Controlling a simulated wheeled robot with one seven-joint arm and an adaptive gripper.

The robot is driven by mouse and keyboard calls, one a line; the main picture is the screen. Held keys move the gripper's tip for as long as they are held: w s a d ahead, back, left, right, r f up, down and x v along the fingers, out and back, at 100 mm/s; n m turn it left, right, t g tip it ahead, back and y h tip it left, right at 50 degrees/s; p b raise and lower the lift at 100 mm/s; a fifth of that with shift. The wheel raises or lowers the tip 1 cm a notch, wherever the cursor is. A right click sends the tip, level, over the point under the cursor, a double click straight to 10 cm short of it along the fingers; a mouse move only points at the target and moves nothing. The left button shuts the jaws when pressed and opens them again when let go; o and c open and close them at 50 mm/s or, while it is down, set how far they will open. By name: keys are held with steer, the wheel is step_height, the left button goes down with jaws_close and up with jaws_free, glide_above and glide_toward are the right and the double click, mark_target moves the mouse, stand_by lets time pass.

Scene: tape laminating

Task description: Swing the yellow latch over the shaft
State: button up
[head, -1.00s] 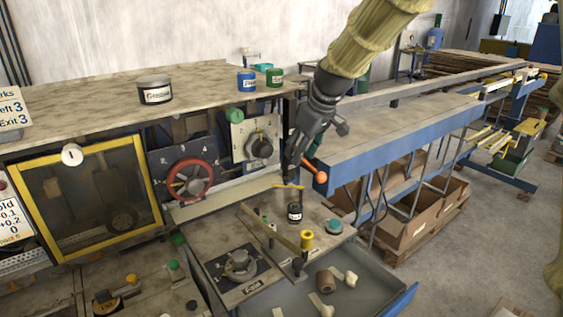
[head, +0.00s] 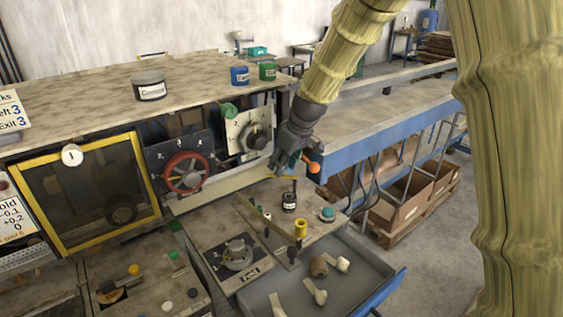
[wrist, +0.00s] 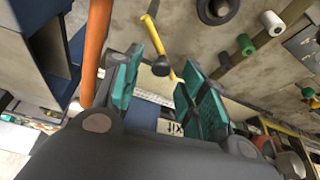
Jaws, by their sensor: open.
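The yellow latch (head: 283,178) is a thin yellow bar beside my gripper in the head view. In the wrist view the latch (wrist: 154,38) is a rod with a rounded end, slanting into the space between the fingertips. My gripper (head: 286,166) points down just above it, open; its teal finger pads (wrist: 160,82) stand apart either side of the rod's end. I cannot tell whether a pad touches it. A dark upright post (head: 289,202) stands below the latch; I cannot tell whether this is the shaft.
An orange-tipped handle (head: 314,168) is close on the gripper's right. An open grey drawer (head: 345,290) holds loose parts. The red handwheel (head: 184,172) is left.

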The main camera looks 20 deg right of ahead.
steer(key=shift+w+f, duration=0.15)
steer(key=shift+f, duration=0.25)
steer(key=shift+a, duration=0.1)
steer(key=shift+c, duration=0.2)
jaws_close()
steer(key=shift+a, duration=0.1)
